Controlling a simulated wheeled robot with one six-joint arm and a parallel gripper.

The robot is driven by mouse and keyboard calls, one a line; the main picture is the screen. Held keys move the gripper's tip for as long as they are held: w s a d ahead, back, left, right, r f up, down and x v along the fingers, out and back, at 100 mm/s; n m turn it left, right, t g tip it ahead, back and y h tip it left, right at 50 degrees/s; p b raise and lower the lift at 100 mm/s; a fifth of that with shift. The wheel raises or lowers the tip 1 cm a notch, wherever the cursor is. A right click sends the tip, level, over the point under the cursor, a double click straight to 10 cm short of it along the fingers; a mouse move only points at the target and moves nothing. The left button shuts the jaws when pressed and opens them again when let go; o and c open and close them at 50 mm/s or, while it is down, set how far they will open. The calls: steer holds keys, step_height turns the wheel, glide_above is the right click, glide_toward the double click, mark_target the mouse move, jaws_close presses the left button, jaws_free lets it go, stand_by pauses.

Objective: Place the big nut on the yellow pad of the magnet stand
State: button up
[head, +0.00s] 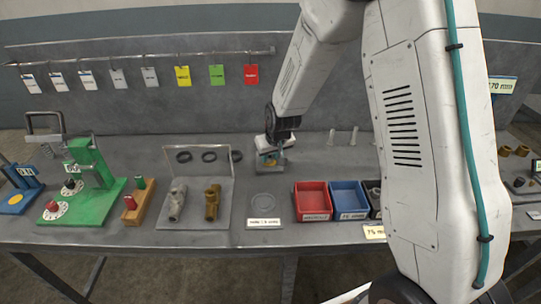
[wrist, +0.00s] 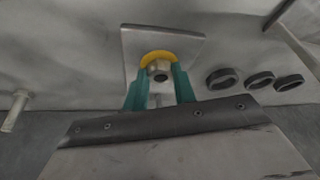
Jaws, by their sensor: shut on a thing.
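The big nut (wrist: 159,72) is a metallic nut with a dark hole, between the teal fingers of my gripper (wrist: 158,88) in the wrist view. My gripper is shut on it. The yellow pad (wrist: 157,56) shows as a rounded yellow edge directly behind the nut, on the grey plate of the magnet stand (wrist: 190,45). The nut covers part of the pad, and I cannot tell whether they touch. In the head view my gripper (head: 272,148) is at the magnet stand (head: 272,168) near the table's middle; the nut is too small to make out there.
A red bin (head: 313,203) and a blue bin (head: 349,201) stand right of and in front of the stand. A green press (head: 92,172) stands farther left.

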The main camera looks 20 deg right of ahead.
steer(key=shift+f, duration=0.15)
steer(key=o, duration=1)
steer(key=shift+r, duration=0.5)
steer(key=s+d+r+g, duration=0.1)
steer(key=s+d+r, duration=0.1)
steer(key=s+r, duration=1.95)
steer(key=s, duration=0.4)
steer(key=s+r+g, duration=0.1)
steer(key=s, duration=0.5)
steer(key=s+d+r+m+g, duration=0.1)
steer(key=s+r, duration=0.1)
steer(key=s, duration=0.4)
steer(key=shift+s, duration=0.25)
